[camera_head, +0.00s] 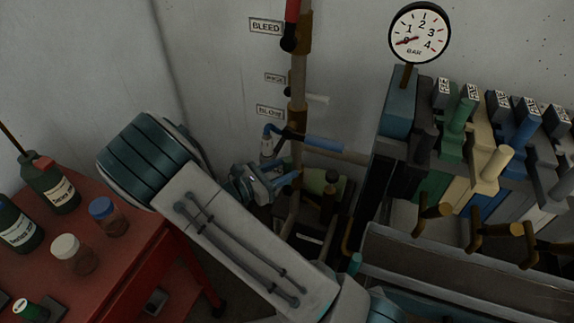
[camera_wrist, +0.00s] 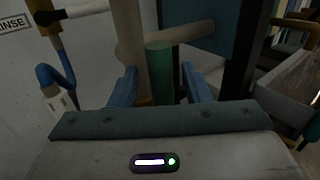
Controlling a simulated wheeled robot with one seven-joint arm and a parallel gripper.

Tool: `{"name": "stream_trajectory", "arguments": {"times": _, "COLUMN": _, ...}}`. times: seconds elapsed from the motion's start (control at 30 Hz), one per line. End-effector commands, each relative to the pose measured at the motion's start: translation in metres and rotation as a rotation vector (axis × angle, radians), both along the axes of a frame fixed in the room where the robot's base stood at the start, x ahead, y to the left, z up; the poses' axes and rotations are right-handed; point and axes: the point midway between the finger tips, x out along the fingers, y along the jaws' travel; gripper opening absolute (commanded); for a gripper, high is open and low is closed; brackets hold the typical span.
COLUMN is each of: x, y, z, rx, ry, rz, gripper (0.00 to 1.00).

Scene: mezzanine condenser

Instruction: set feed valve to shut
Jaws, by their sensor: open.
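No label reading "feed" is legible, so I cannot tell for certain which part is the feed valve. My gripper (camera_head: 268,183) is low beside the upright pipe (camera_head: 298,75). In the wrist view my gripper (camera_wrist: 161,88) is open, with blue fingers apart. A green cylinder (camera_wrist: 159,72) and a tan upright pipe (camera_wrist: 130,45) show between the fingers. I cannot tell whether the green cylinder is within the jaws or beyond them. Above, a red lever with a black end (camera_head: 289,38) stands upright by the BLEED label (camera_head: 265,26). Nothing is visibly held.
A RINSE label (camera_wrist: 14,24) and a blue hose (camera_wrist: 62,65) are at left in the wrist view. A pressure gauge (camera_head: 420,33) and a row of coloured handles (camera_head: 490,165) stand right. A red table (camera_head: 130,245) with bottles is left. A grey trough (camera_head: 450,260) is at lower right.

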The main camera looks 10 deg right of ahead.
Motion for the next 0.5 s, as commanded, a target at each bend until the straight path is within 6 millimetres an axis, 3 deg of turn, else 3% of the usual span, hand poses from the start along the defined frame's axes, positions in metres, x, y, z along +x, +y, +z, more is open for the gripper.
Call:
{"name": "stream_trajectory", "arguments": {"times": 0.2, "x": 0.006, "y": -0.016, "z": 0.0, "rx": 0.0, "ry": 0.0, "rz": -0.001, "gripper": 0.43}}
{"name": "stream_trajectory", "arguments": {"times": 0.5, "x": 0.006, "y": -0.018, "z": 0.0, "rx": 0.001, "ry": 0.0, "rz": 0.0, "gripper": 0.41}}
